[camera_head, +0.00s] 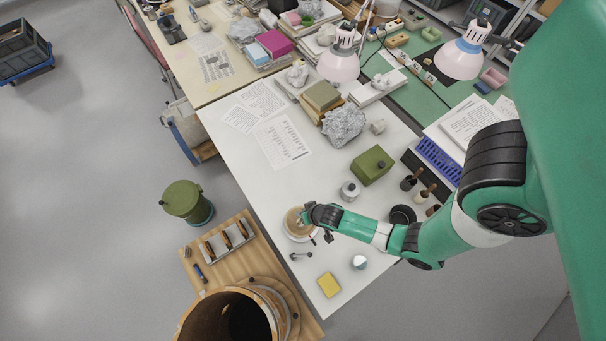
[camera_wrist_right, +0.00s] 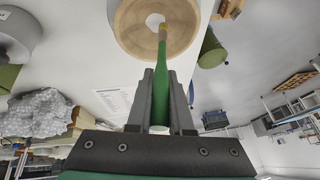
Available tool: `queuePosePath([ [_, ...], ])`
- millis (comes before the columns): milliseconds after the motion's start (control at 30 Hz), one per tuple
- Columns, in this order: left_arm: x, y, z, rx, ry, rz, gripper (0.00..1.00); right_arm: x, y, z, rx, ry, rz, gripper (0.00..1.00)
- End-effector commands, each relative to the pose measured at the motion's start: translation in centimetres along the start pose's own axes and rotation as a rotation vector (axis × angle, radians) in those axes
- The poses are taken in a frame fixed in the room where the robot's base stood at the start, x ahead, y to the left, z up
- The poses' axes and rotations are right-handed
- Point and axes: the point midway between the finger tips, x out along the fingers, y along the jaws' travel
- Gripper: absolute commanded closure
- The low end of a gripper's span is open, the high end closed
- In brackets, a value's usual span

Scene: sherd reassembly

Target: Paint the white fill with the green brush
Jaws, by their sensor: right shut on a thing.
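My right gripper (camera_head: 309,218) reaches in from the right over a tan bowl (camera_head: 292,220) near the left edge of the white table. In the right wrist view the same gripper (camera_wrist_right: 161,75) is shut on the green brush (camera_wrist_right: 162,85). The brush points away from the fingers, and its tip overlaps the inside of the tan bowl (camera_wrist_right: 130,25). A white patch, which looks like the white fill (camera_wrist_right: 154,19), shows in the bowl beside the tip. I cannot tell whether the tip touches it. My left gripper is not in view.
A small jar (camera_head: 349,191), a green box (camera_head: 372,165), a white cup (camera_head: 359,262) and a yellow sponge (camera_head: 329,285) stand around the bowl. A large brown vessel (camera_head: 205,320) stands at the front left.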

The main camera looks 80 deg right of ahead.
Motion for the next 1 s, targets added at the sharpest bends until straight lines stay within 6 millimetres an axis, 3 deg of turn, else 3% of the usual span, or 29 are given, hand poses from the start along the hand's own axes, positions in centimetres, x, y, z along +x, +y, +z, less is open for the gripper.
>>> queuePosePath([
  [1000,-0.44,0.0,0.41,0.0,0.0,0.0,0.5,0.58,0.11,0.29,0.0,0.0,0.0,1.0],
])
